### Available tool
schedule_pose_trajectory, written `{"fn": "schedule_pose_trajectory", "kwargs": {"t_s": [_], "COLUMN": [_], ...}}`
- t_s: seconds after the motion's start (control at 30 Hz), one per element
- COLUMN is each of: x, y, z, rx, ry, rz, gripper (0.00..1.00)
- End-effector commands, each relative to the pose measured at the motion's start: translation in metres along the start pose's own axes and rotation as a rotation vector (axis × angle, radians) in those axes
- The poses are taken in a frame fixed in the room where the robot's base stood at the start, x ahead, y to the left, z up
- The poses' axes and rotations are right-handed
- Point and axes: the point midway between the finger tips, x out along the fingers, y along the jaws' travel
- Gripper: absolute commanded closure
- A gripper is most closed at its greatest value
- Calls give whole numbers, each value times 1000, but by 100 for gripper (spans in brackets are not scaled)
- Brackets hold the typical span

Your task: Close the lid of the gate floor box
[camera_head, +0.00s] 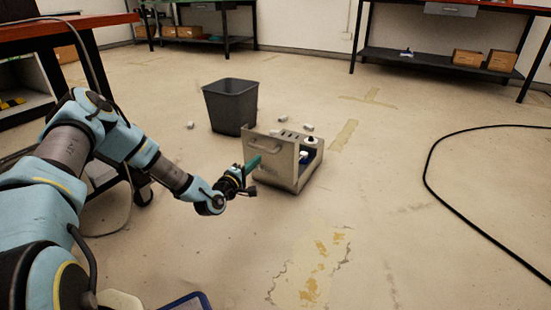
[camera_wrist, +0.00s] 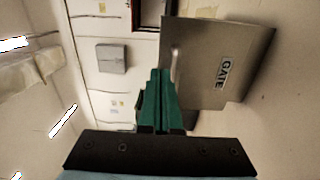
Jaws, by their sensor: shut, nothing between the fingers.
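The gate floor box (camera_head: 300,176) stands on the floor in the middle of the head view, open at the top right with small white, blue and dark things inside. A beige panel with a bar handle (camera_head: 264,144) stands upright on its near left side and looks like the raised lid. In the wrist view this panel (camera_wrist: 205,55) bears a GATE label, and its handle (camera_wrist: 175,66) is near my fingertips. My gripper (camera_head: 252,163) has green fingers, which also show in the wrist view (camera_wrist: 157,76). They are shut and empty, close in front of the panel. Whether they touch it is unclear.
A dark grey bin (camera_head: 231,108) stands behind the box to the left. Several small white pieces (camera_head: 283,118) lie on the floor behind the box. A black cable (camera_head: 432,170) curves over the floor at right. The floor in front of the box is clear.

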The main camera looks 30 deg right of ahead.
Motion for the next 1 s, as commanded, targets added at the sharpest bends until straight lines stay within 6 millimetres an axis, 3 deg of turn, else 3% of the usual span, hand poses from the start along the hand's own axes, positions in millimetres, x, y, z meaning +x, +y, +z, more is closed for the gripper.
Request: {"fn": "schedule_pose_trajectory", "kwargs": {"t_s": [0.27, 0.7, 1.0], "x": [21, 108, 139], "y": [-6, -6, -2], "z": [2, 1, 0], "rx": [-24, -22, -23], "ry": [8, 9, 9], "rz": [30, 29, 26], "gripper": [100, 100, 100]}}
